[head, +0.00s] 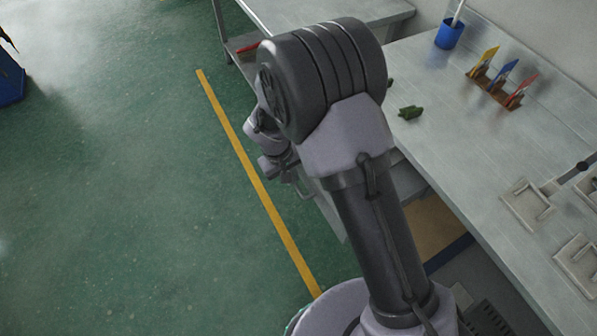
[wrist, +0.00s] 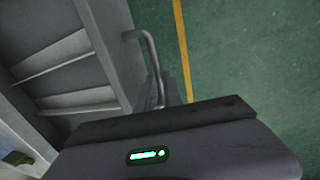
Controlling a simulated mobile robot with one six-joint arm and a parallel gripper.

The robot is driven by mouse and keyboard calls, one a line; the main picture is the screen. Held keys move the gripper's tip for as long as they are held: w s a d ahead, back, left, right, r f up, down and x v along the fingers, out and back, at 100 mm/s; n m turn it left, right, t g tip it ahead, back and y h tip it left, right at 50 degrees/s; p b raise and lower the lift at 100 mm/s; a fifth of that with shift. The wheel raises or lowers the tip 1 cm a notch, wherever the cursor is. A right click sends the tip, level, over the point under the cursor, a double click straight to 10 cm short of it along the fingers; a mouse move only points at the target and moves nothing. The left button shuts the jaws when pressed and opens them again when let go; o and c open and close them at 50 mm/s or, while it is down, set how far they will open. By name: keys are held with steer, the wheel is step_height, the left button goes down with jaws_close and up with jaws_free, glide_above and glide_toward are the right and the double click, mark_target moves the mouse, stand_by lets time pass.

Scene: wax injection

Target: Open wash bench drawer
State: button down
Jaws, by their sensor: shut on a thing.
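The wash bench drawer (wrist: 108,40) shows in the wrist view as a grey front panel, with what looks like its open, divided interior to the left. It appears pulled out from the bench. A bent metal bar handle (wrist: 153,62) stands on the front, and its lower end passes behind my gripper's dark housing. My gripper (head: 292,180) is at the handle in the head view, beside the bench's front edge, and is shut on it.
The bench top (head: 450,110) holds a green object (head: 410,112), a blue cup (head: 450,33), a rack of coloured tools (head: 500,85) and pale mould parts (head: 527,205). Another table (head: 330,12) stands behind. Green floor with a yellow line (head: 245,165) is clear to the left.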

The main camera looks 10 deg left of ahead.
steer(key=shift+a, duration=0.1)
steer(key=c, duration=1.5)
jaws_free()
steer(key=shift+r, duration=0.1)
steer(key=a+r+p, duration=0.1)
steer(key=r+p, duration=0.1)
steer(key=r, duration=0.3)
steer(key=s+r+p, duration=0.1)
steer(key=r+p, duration=0.1)
steer(key=r, duration=0.4)
steer(key=s+a+r+p, duration=0.1)
steer(key=r+p, duration=0.1)
steer(key=r, duration=0.4)
steer(key=shift+a, duration=0.35)
